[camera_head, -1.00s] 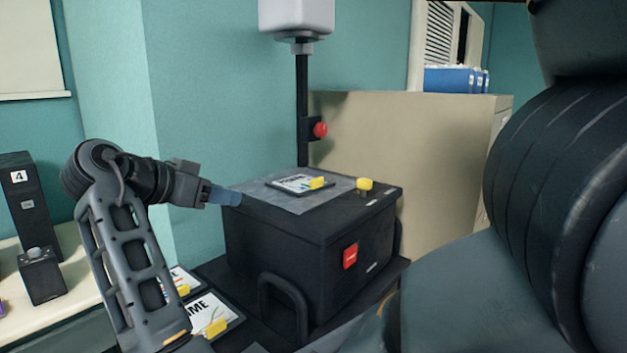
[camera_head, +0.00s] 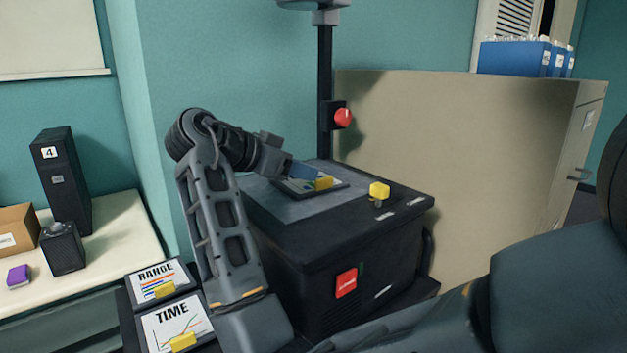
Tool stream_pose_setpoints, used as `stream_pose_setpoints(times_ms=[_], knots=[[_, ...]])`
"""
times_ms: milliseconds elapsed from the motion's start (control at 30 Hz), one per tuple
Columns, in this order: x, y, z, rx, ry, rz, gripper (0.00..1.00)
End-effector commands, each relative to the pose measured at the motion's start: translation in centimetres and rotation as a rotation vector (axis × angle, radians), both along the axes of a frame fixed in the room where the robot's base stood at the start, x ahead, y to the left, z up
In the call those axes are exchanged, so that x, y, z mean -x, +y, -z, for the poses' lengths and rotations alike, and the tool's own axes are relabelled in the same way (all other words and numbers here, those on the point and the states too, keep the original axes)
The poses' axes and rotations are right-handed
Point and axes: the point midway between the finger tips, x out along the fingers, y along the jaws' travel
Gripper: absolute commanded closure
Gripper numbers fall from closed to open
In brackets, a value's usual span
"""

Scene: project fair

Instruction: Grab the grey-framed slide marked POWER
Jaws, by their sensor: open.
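A slide (camera_head: 305,188) with a dark frame, a white sheet and a yellow tab lies flat on the grey top plate of the black projector box (camera_head: 300,255). My gripper (camera_head: 305,173) is open over its far left part and hides its title, so I cannot read a POWER mark. I cannot tell whether the fingers touch it. Two more slides with yellow tabs lie at the lower left, marked RANGE (camera_head: 160,277) and TIME (camera_head: 178,324).
A black post (camera_head: 325,85) with a red knob (camera_head: 342,117) rises behind the box. A yellow knob (camera_head: 379,190) stands on the box's right side. A beige cabinet (camera_head: 460,150) is behind. A pale table (camera_head: 110,240) at left holds dark speakers.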

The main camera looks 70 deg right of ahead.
Motion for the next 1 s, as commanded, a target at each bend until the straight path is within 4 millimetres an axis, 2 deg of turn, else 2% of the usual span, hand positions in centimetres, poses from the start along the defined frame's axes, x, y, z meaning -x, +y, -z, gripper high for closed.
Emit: stream_pose_setpoints(times_ms=[167, 467, 700, 767, 1000], knots=[[0.7, -1.0, 0.5, 0.001, 0.0, 0.002, 0.57], [2.5, -4.0, 2.4, 0.0, 0.0, 0.002, 0.57], [2.6, -4.3, 2.7, 0.0, -0.001, 0.0, 0.57], [2.6, -4.3, 2.7, 0.0, -0.001, 0.0, 0.61], [2.6, -4.3, 2.6, 0.0, -0.001, 0.0, 0.84]])
